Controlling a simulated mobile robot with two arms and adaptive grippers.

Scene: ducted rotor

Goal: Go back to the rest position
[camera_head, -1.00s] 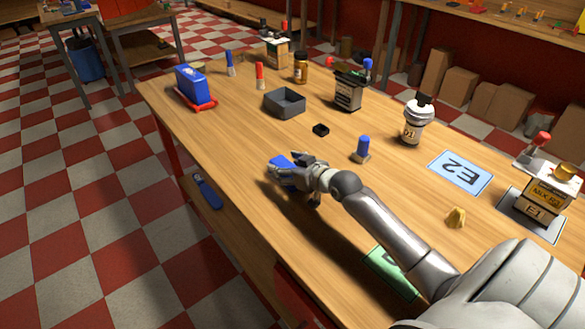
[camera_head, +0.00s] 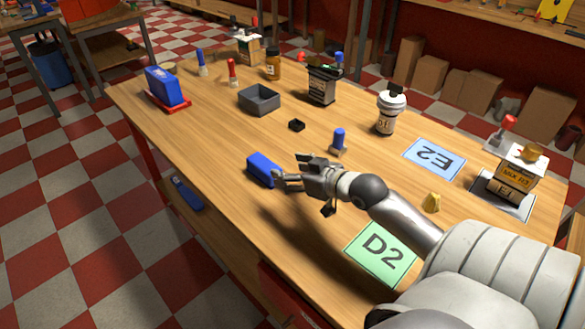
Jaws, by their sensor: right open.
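My right arm comes in from the lower right over the wooden table. My right gripper (camera_head: 283,180) is open and empty, its fingers pointing left just right of a blue block (camera_head: 261,169). The block lies on the table near its front edge; whether a fingertip touches it I cannot tell. My left gripper does not show.
A green D2 card (camera_head: 381,252) lies by my right forearm, with a blue E2 card (camera_head: 435,158) beyond. A yellow piece (camera_head: 432,202), a blue-topped peg (camera_head: 339,141), a white D1 bottle (camera_head: 387,112) and a grey tray (camera_head: 259,99) stand around. The front left tabletop is clear.

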